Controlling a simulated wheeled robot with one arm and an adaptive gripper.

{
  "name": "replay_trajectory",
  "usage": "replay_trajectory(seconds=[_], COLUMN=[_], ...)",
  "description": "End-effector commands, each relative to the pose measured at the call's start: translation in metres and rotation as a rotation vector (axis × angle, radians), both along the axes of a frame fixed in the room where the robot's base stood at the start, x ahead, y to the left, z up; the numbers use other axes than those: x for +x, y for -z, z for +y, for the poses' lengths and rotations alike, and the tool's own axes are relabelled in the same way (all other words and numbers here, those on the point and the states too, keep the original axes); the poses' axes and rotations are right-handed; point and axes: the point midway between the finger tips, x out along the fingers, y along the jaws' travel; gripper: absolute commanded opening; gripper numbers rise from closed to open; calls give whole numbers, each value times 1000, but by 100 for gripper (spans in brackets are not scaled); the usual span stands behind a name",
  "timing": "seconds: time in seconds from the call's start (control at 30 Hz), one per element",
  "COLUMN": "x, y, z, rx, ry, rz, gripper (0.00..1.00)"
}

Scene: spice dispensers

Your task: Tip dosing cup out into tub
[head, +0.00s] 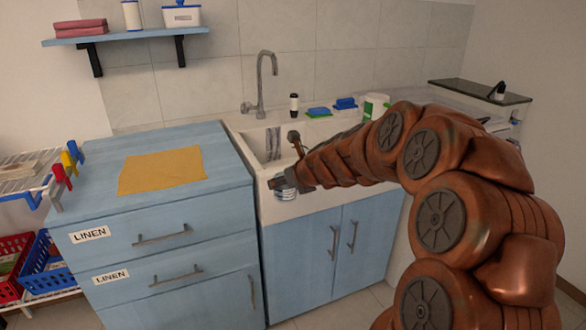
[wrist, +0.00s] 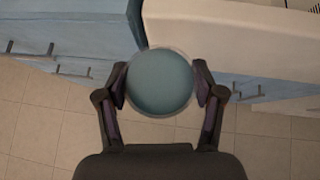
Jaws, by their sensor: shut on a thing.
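My gripper (head: 284,184) is shut on the dosing cup (head: 285,195), a small pale cup with bluish bands. In the wrist view my gripper's two fingers (wrist: 160,90) press on opposite sides of the cup (wrist: 160,82). Its round top faces the camera, with a thin clear rim around a flat teal-blue area; whether that is contents or the cup's inside I cannot tell. The cup looks upright, in front of the sink cabinet and over the floor. The white sink tub (head: 240,123) lies behind it, its inside partly hidden by my arm. Its white front also shows in the wrist view (wrist: 240,62).
A tall grey tap (head: 261,85) stands behind the tub. A dark bottle (head: 294,106), blue-and-green sponges (head: 318,112) and a white-green container (head: 376,107) stand along the back. At left is a blue drawer unit (head: 110,205) with a yellow cloth (head: 162,170).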

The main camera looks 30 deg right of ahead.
Motion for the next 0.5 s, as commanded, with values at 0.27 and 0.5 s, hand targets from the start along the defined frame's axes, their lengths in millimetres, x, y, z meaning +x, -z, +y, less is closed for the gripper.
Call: replay_trajectory(seconds=[0.27, 0.5], x=[-14, -28], y=[25, 44], z=[28, 51], rx=[1, -3], ry=[46, 74], rz=[3, 8], gripper=[13, 13])
